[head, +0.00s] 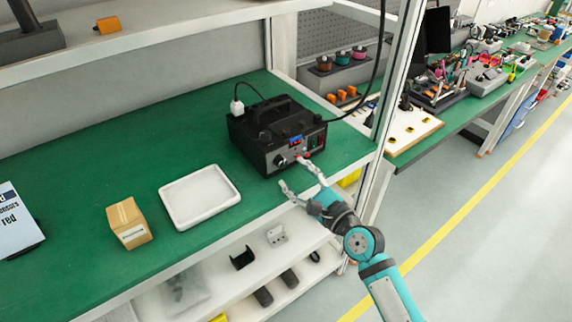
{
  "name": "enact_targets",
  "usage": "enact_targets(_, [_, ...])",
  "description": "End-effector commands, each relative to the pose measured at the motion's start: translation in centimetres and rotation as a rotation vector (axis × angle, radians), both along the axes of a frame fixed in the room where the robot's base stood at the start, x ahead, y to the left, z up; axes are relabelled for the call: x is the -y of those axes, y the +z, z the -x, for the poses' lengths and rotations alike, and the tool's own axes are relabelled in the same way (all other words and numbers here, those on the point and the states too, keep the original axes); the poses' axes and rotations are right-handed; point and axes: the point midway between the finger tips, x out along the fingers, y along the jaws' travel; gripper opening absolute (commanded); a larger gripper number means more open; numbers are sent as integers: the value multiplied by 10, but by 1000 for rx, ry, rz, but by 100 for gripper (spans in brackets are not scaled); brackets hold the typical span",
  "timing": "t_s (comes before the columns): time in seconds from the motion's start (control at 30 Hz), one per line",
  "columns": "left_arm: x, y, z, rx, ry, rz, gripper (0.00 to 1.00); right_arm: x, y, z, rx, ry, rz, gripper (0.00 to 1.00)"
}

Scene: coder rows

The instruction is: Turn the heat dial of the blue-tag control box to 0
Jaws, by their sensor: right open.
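The black control box (262,134) stands on the green bench near its right end, with a handle on top. Its front faces the lower right and bears a small blue patch (296,140), a pale round dial (280,160) and a red part. Whether the blue patch is the tag, and the dial's markings, are too small to tell. My right gripper (294,174) is open just in front of the box's front, one finger close to the panel by the dial. I cannot tell whether it touches. My left gripper is not in view.
A white tray (234,199), a cardboard box (142,238) and a blue-white sign (15,218) stand left on the bench. A shelf lies below; an upright post (389,95) stands right.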

Motion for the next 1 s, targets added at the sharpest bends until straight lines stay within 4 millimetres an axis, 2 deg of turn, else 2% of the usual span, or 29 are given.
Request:
enact_targets(0.1, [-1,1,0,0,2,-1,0,-13,1,-18,2,0,1,51])
enact_targets(0.3, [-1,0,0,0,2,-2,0,-25,0,-34,1,0,2,51])
enact_targets(0.67, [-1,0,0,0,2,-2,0,-27,0,-37,0,0,2,49])
enact_targets(1.0, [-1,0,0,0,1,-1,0,-26,-1,-37,0,0,2,5])
